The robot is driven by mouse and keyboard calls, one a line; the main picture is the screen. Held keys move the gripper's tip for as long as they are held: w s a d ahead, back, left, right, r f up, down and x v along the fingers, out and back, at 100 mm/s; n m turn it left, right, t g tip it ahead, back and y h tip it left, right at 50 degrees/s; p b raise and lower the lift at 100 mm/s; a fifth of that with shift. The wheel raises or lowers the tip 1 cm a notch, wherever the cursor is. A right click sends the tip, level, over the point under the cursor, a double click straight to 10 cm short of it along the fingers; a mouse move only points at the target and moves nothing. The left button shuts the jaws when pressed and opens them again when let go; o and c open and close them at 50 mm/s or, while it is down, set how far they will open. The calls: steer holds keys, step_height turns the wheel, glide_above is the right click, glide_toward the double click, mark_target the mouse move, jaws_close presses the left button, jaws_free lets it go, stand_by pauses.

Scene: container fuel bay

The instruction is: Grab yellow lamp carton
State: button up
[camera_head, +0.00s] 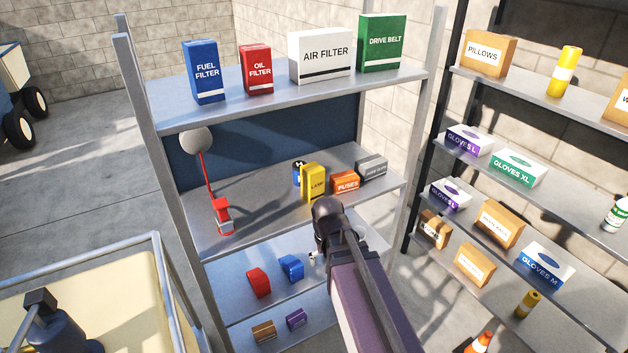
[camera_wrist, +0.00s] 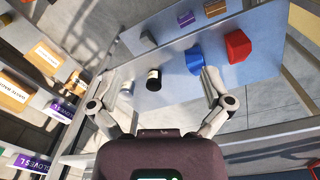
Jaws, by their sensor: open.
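The yellow lamp carton (camera_head: 314,182) stands upright on the middle shelf of the grey rack in the head view. The lamp carton is not seen in the wrist view. My gripper (camera_wrist: 156,82) is open, with its two fingers spread wide and nothing held between them. In the head view my arm covers most of it, in front of the rack and lower in the picture than the carton.
A grey carton (camera_head: 371,167) stands right of the fuses, and a red jack-like tool (camera_head: 223,214) at the shelf's left. The upper shelf (camera_head: 275,96) overhangs, carrying filter cartons. Red (camera_head: 259,283) and blue (camera_head: 291,267) items lie below. A second rack (camera_head: 482,160) stands right.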

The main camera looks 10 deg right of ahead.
mark_target(310, 169)
steer(key=w+a+r+m+h+p, duration=0.1)
steer(key=w+a+r+m+p, duration=0.3)
steer(key=w, duration=0.3)
steer(key=w+a+r+m+t+h+p, duration=0.1)
steer(key=w+a+r+m+p, duration=0.3)
steer(key=w+r, duration=0.2)
steer(key=w+a+r+m+h+p, duration=0.1)
steer(key=w+a+r+m+p, duration=0.3)
steer(key=w, duration=0.4)
steer(key=shift+r+t+h+p, duration=0.4)
steer(key=shift+r, duration=0.1)
steer(key=shift+w, duration=0.15)
steer(key=w+d, duration=0.1)
steer(key=d, duration=0.2)
steer(key=w+d, duration=0.1)
steer(key=d, duration=0.2)
steer(key=w+d, duration=0.2)
steer(key=d, duration=0.1)
steer(key=shift+d, duration=0.4)
steer(key=shift+w, duration=0.1)
steer(key=shift+w+d, duration=0.2)
steer(key=shift+d, duration=0.35)
steer(key=b+x, duration=0.4)
steer(key=x, duration=0.1)
steer(key=shift+b, duration=0.35)
